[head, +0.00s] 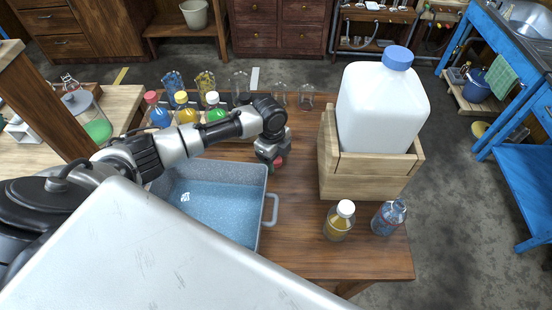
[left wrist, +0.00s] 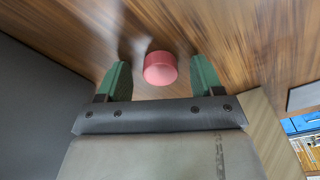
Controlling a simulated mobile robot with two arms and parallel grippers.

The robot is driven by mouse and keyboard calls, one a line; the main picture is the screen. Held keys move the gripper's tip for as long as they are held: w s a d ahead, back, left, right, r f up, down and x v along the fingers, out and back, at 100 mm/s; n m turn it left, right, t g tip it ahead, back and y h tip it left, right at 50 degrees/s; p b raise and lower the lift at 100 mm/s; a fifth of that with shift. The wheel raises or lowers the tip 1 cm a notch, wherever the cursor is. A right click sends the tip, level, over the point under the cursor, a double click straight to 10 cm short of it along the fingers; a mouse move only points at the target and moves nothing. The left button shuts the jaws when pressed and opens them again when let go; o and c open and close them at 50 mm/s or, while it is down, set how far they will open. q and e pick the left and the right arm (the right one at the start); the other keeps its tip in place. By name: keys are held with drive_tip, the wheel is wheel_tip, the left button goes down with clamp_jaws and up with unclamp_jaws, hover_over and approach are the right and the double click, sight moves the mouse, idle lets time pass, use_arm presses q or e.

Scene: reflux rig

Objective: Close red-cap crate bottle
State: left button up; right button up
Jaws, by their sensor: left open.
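A red cap (head: 279,161) lies on the wooden table beneath my left gripper (head: 272,163). In the left wrist view the red cap (left wrist: 160,68) sits between the tips of the two green fingers of my left gripper (left wrist: 160,80), with a gap on both sides. The gripper is open and points down at the table. A bottle of blue liquid (head: 388,217) stands near the table's right front corner; no cap shows on it. Another blue bottle with a red cap (head: 155,108) stands at the back left. My right gripper is not in view.
A white jug with a blue cap (head: 380,108) stands in a wooden crate (head: 366,176). A white-capped amber bottle (head: 338,222) is beside the uncapped bottle. A grey basin (head: 272,210) lies left of centre.

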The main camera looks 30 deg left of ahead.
use_arm(q)
drive_tip(key=c, duration=1)
wheel_tip(320, 180, up, 10)
drive_tip(key=shift+b, duration=0.4)
